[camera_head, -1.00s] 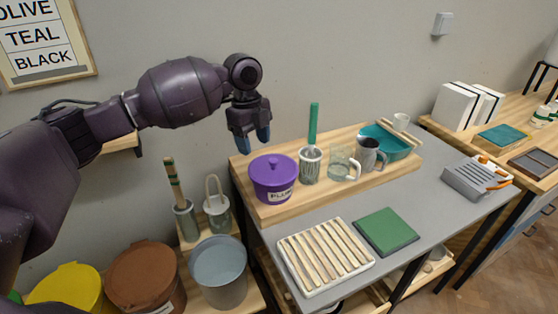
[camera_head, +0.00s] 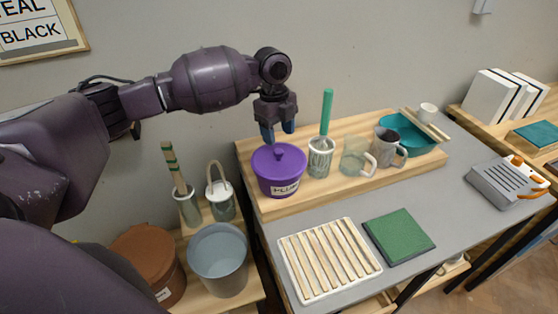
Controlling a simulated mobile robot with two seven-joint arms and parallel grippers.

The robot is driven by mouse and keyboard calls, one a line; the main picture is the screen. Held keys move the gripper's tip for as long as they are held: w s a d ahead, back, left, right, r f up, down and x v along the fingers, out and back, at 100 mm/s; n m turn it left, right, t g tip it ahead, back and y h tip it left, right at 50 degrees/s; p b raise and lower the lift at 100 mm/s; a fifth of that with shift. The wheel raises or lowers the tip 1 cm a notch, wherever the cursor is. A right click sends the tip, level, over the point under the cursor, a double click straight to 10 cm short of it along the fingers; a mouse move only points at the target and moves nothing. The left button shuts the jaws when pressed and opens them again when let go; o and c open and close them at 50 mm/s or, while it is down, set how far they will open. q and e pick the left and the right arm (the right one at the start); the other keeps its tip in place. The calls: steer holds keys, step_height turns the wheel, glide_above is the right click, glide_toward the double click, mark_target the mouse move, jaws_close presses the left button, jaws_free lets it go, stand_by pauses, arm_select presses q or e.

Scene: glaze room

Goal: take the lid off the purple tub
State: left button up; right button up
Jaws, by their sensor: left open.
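The purple tub (camera_head: 280,187) stands upright at the left end of a wooden board on the grey table, with a label on its front. Its purple lid (camera_head: 264,162) is on top, with a small knob (camera_head: 280,153) in the middle. My left gripper (camera_head: 278,133) points down just above the lid, its blue-tipped fingers apart and empty. The fingertips are close over the knob; I cannot tell whether they touch it. My right gripper is not in view.
On the wooden board (camera_head: 300,204), right of the tub, stand a ribbed cup (camera_head: 320,160) holding a green-handled tool, a glass mug (camera_head: 355,158), a grey mug (camera_head: 387,148) and a teal basin (camera_head: 415,140). A slatted rack (camera_head: 328,260) and green tile (camera_head: 398,237) lie in front.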

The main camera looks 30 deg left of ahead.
mark_target(278, 151)
arm_select(q)
steer(key=shift+s+d+f, duration=0.15)
steer(key=shift+s+f, duration=0.05)
steer(key=shift+f, duration=1.15)
steer(key=shift+s+d+f, duration=0.1)
steer(key=shift+s+f, duration=0.05)
steer(key=shift+f, duration=1.15)
steer(key=c, duration=1)
